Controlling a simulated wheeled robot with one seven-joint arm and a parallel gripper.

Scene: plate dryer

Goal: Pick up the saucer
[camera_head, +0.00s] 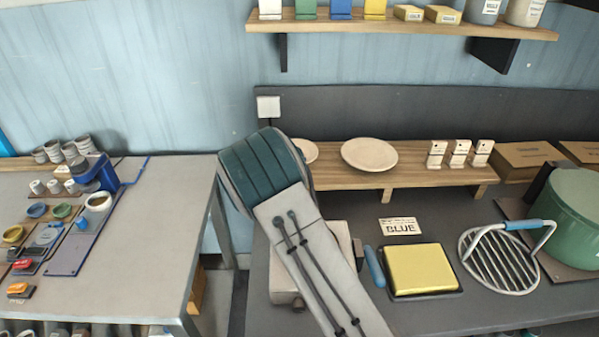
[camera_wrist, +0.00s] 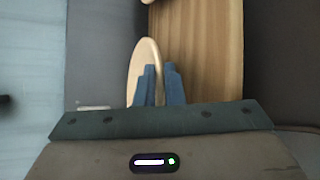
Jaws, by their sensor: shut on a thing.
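The saucer, a small cream dish, shows in the head view (camera_head: 307,150) as a sliver at the left end of the wooden shelf, mostly hidden behind my arm. In the wrist view the saucer (camera_wrist: 143,62) looks narrow and tilted, at the shelf's edge. My gripper (camera_wrist: 160,72) is shut on its rim with the blue fingers. My fingertips are hidden in the head view. Whether the saucer touches the shelf is unclear.
A larger cream plate (camera_head: 369,154) lies on the low wooden shelf (camera_head: 420,177) to the right. Several small white boxes (camera_head: 458,153) stand farther along it. A yellow pad (camera_head: 421,268), a wire rack (camera_head: 500,260) and a green pot (camera_head: 575,215) occupy the counter below.

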